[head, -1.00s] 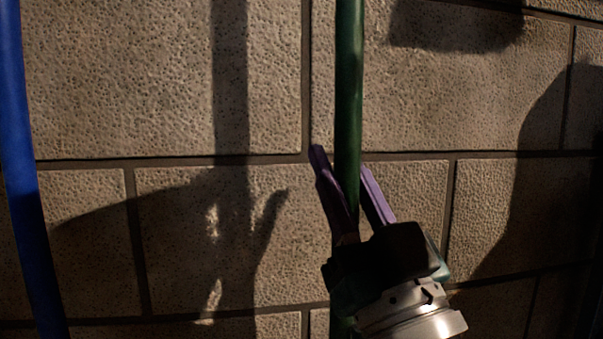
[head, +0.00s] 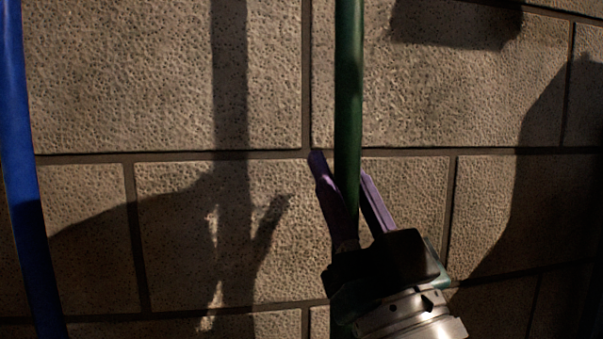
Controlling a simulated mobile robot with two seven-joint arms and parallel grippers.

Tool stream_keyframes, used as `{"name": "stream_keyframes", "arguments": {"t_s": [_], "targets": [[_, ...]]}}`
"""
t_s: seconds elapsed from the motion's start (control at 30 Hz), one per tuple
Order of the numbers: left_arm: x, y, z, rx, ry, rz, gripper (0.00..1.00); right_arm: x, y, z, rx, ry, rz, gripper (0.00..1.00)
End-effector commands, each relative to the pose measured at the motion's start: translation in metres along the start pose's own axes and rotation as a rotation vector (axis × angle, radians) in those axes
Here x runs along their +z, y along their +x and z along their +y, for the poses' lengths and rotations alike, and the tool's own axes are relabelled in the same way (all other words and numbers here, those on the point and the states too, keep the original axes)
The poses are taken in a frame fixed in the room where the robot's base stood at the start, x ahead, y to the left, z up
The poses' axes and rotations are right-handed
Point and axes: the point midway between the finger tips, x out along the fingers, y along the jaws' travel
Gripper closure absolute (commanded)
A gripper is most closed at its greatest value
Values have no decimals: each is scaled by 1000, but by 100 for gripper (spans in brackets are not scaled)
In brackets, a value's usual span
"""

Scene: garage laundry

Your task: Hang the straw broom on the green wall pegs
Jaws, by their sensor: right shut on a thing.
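A long green pole (head: 348,75), which I take to be the handle of the straw broom, runs nearly upright in front of the block wall. It leaves the head view at the top. My right gripper (head: 343,168) comes up from the lower right and is shut on this pole, with one purple finger on each side of it. The broom's straw end is out of view. The green wall pegs do not show. My left gripper is not in view.
A blue pole (head: 20,170) stands nearly upright at the left edge, well apart from the green one. The tan block wall (head: 165,75) fills the background and carries dark shadows of the arm and pole. The wall between the poles is bare.

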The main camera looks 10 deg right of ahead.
Motion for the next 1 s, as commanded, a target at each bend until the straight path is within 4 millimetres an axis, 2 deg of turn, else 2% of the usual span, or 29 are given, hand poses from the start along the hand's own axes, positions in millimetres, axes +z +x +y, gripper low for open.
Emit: {"name": "stream_keyframes", "arguments": {"t_s": [0.3,0.33,0.6,0.87,1.0], "targets": [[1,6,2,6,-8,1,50,4,-3,0,0,0,6,100],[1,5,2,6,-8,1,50,3,-3,0,0,0,6,70],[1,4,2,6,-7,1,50,4,-3,0,0,0,3,39],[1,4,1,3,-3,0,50,6,-5,0,0,0,-4,38],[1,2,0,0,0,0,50,5,-16,0,0,0,-6,38]]}}
